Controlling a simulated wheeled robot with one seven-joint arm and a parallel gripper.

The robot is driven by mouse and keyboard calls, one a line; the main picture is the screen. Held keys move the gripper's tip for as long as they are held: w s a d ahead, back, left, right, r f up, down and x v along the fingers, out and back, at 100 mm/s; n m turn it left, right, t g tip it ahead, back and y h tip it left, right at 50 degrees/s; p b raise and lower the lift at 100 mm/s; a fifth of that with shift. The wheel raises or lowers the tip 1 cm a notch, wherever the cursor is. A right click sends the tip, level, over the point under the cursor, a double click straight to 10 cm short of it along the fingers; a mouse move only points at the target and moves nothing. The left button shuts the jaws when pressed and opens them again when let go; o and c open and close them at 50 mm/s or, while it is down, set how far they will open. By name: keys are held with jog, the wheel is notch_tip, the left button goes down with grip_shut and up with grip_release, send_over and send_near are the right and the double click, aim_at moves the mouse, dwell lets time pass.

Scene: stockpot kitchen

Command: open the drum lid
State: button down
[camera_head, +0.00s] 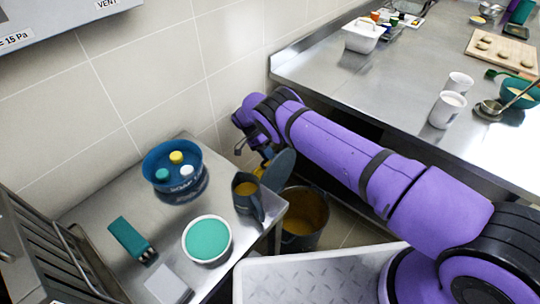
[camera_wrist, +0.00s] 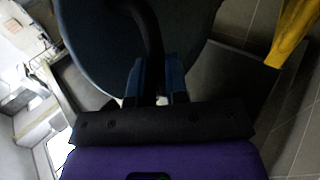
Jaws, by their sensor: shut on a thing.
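The drum (camera_head: 303,226) is a dark pail on the floor between the two counters. Its mouth is uncovered and shows a yellowish-brown inside. The drum lid (camera_head: 280,170) is a blue-grey disc, tilted steeply at the drum's back left edge; I cannot tell whether it touches the rim. In the wrist view the lid (camera_wrist: 100,40) fills the upper middle, with a dark curved handle (camera_wrist: 150,35) on it. My gripper (camera_wrist: 156,82) has its two blue fingers closed on that handle. In the head view my arm hides most of the gripper.
A steel table (camera_head: 115,195) at the left holds a blue tub (camera_head: 172,185), a dark jug (camera_head: 243,200) and a teal-filled bowl (camera_head: 207,240). A steel counter (camera_head: 340,85) stands at the right under my arm's far side. A yellow thing (camera_wrist: 295,40) is near the lid.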

jog(key=shift+s+d+f, duration=0.1)
jog(key=shift+s+f, duration=0.15)
jog(key=shift+f, duration=0.2)
jog(key=c, duration=1.1)
grip_release()
jog(key=shift+w, duration=0.1)
jog(key=shift+r, duration=0.1)
jog(key=shift+w+r, duration=0.1)
jog(key=r, duration=0.1)
jog(key=s+r, duration=0.1)
jog(key=r, duration=0.1)
jog(key=shift+r, duration=0.25)
jog(key=s+d, duration=0.1)
jog(key=s, duration=0.4)
jog(key=s+d+r, duration=0.1)
jog(key=s, duration=0.4)
jog(key=s+d, duration=0.1)
jog(key=s, duration=0.3)
jog(key=shift+s+d+r, duration=0.15)
jog(key=shift+s, duration=0.25)
jog(key=shift+r, duration=0.1)
